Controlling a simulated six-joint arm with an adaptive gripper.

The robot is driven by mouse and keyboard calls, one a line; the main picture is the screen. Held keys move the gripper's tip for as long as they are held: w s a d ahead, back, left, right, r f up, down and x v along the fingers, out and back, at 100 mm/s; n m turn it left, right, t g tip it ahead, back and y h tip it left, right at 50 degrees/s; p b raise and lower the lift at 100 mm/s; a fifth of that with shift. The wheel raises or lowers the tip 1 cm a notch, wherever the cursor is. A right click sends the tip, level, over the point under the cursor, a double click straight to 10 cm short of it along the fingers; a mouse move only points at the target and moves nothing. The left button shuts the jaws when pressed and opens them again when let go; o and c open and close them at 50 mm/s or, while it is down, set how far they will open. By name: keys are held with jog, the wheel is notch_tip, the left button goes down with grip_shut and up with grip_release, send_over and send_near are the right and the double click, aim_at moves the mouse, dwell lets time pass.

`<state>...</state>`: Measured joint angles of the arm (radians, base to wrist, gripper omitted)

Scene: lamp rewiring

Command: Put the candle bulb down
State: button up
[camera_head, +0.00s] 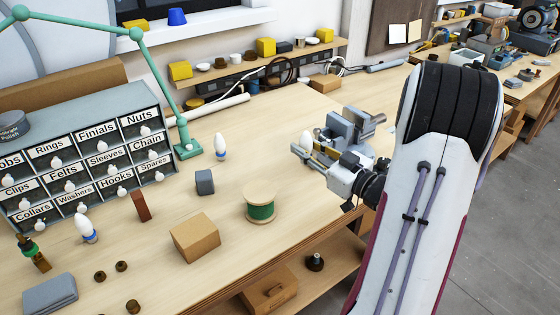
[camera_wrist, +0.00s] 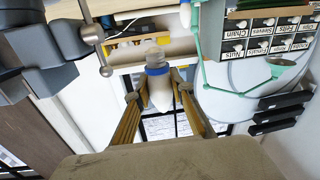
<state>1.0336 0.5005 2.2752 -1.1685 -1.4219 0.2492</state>
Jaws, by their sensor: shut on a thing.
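My gripper (camera_head: 304,151) is shut on a candle bulb (camera_head: 307,138), held in front of the vise. In the wrist view the bulb (camera_wrist: 159,90) sits between the two fingers (camera_wrist: 158,98), with a white body, a blue band and a greyish end. The height of the bulb above the bench is hard to tell. Another white bulb with a blue band (camera_head: 220,148) stands on the bench by the green lamp's foot. A third white bulb with a blue band (camera_head: 86,228) stands in front of the drawer cabinet.
A grey vise (camera_head: 352,130) is close behind my gripper. A green wire spool (camera_head: 260,203), a grey block (camera_head: 205,182), a cardboard box (camera_head: 195,238) and a brown block (camera_head: 141,206) stand on the bench (camera_head: 260,130). The labelled drawer cabinet (camera_head: 75,135) is at left.

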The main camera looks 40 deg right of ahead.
jog(key=shift+w+a, duration=0.3)
jog(key=shift+a, duration=0.15)
jog(key=w+a+r+n+g+y, duration=0.2)
jog(key=a+r+n+g+y, duration=0.3)
jog(key=a, duration=0.7)
jog(key=w+a+n+y, duration=0.25)
jog(key=a+y, duration=0.35)
jog(key=a, duration=0.7)
jog(key=s+a+r+n+g+y, duration=0.1)
jog(key=s+a+n+g+y, duration=0.2)
jog(key=s+a+g, duration=0.1)
jog(key=shift+s+a+r+n+g, duration=0.15)
jog(key=shift+s+a+n+g, duration=0.3)
jog(key=shift+a, duration=0.5)
jog(key=shift+f, duration=3.15)
